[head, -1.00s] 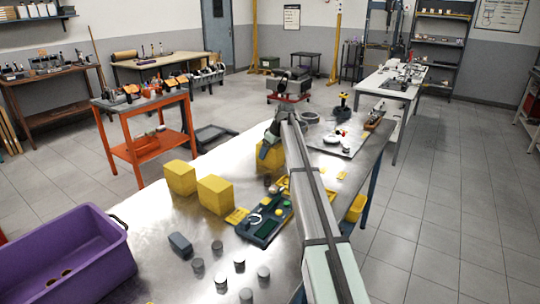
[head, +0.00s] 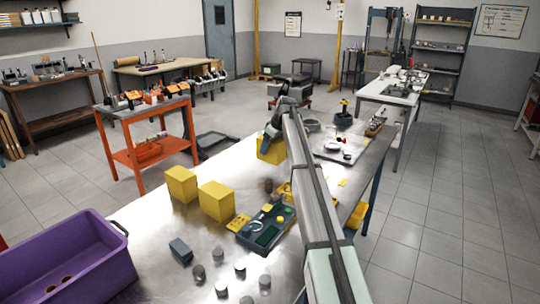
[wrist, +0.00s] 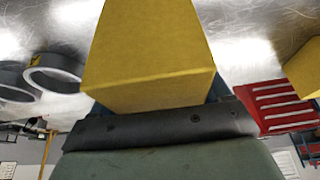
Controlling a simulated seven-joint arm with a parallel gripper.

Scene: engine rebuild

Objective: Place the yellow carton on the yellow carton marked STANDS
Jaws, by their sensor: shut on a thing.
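My gripper (head: 272,132) is shut on a yellow carton (head: 270,151) near the table's far left edge. The carton appears raised off the table. In the wrist view the held carton (wrist: 150,55) fills the upper middle, and the fingertips are hidden behind it. Two other yellow cartons stand on the table to the left and nearer: one at the left (head: 181,185) and one beside it (head: 216,202). No STANDS marking can be read on any of them. Part of another yellow thing (wrist: 306,68) shows at the right of the wrist view.
A purple bin (head: 70,262) stands at the front left. Several grey cylinders and a dark block (head: 181,250) lie nearby. A blue-grey tray (head: 266,228) with small parts sits right of the cartons. Bare metal table (head: 150,222) lies left of the two cartons.

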